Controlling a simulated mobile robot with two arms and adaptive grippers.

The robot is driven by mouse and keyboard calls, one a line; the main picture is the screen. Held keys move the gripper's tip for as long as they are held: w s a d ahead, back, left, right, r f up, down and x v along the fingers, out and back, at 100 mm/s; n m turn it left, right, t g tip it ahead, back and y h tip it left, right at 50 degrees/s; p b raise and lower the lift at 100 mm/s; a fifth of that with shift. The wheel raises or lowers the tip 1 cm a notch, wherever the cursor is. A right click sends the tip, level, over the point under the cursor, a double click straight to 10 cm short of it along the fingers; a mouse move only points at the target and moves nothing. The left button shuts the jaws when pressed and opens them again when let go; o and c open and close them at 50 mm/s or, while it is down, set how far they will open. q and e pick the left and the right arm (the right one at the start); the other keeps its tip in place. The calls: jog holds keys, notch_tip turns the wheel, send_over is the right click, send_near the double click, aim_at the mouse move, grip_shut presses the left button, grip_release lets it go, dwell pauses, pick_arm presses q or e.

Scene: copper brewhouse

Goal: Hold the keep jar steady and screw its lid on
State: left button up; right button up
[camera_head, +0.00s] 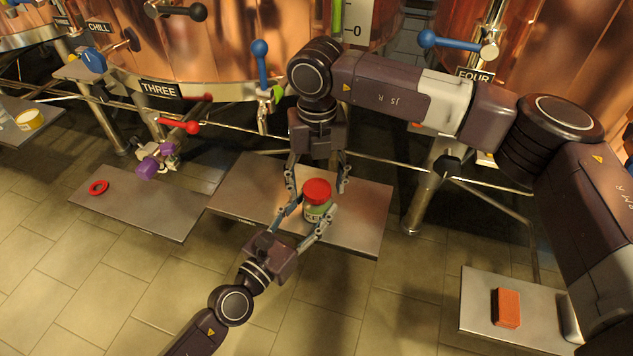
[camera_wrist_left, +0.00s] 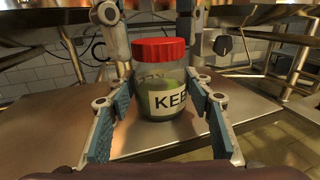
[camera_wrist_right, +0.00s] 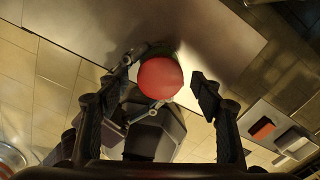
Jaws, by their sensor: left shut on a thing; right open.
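The keep jar (camera_head: 317,212) stands upright on the middle metal shelf, with green contents and a white label that shows in the left wrist view (camera_wrist_left: 168,98). Its red lid (camera_head: 317,190) sits on top of the jar; whether it is screwed tight cannot be told. My left gripper (camera_head: 310,222) is shut on the jar body from the front, one finger on each side. My right gripper (camera_head: 316,184) is above and behind the jar, pointing down, its fingers open. In the right wrist view the lid (camera_wrist_right: 160,78) lies between the open fingers, with a gap to the right one.
The middle shelf (camera_head: 360,225) is otherwise clear. A left shelf (camera_head: 140,209) holds a red ring (camera_head: 98,187). A right shelf (camera_head: 475,318) holds an orange block (camera_head: 507,308). Copper vessels with valve handles, such as a red one (camera_head: 180,126), and pipes stand behind.

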jog(key=shift+r, duration=0.1)
jog(key=shift+r, duration=2.9)
notch_tip(320, 180, up, 12)
jog(key=shift+f+n, duration=2.1)
jog(key=shift+f, duration=0.95)
jog(key=shift+f+n, duration=2.1)
jog(key=shift+f, duration=0.9)
jog(key=shift+f+n, duration=2.1)
jog(key=shift+f, duration=0.95)
